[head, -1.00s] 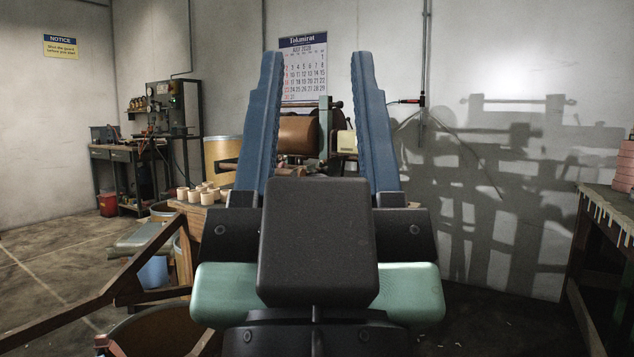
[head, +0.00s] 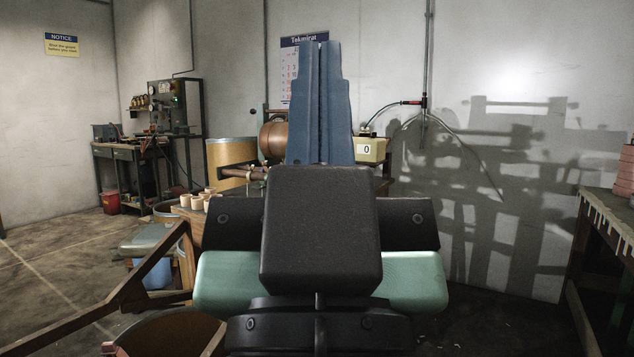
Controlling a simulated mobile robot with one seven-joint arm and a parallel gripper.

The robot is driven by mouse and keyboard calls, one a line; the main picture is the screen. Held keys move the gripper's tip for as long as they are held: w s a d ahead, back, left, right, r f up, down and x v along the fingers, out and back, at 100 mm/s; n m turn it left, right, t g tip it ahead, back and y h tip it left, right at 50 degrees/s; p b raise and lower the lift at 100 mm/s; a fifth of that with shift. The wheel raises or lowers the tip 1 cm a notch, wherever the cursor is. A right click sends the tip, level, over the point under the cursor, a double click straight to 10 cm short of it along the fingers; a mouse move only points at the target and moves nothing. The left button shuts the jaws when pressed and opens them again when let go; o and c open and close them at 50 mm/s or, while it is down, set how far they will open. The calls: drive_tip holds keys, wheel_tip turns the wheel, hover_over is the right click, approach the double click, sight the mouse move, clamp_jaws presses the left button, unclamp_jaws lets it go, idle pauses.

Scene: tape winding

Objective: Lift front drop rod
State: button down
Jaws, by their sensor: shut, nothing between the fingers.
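My gripper (head: 319,60) stands in the middle of the head view, its two blue fingers pressed together with nothing between them. Behind it is the winding machine, with a copper-brown roller (head: 272,139) showing left of the fingers. A dark horizontal rod (head: 240,172) with a thicker collar runs below the roller and passes behind my gripper. I cannot tell whether this is the front drop rod. The fingers hide the middle of the machine. A cream counter box (head: 369,150) reading 0 shows right of the fingers.
A tan drum (head: 229,152) stands behind the rod's left end. Several small cups (head: 196,200) stand on a wooden surface at left. A wooden frame bar (head: 110,300) crosses the lower left. A workbench (head: 607,225) stands at right, and a control bench (head: 125,152) at back left.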

wheel_tip(320, 180, up, 35)
drive_tip(key=p, duration=3.3)
drive_tip(key=shift+r, duration=0.2)
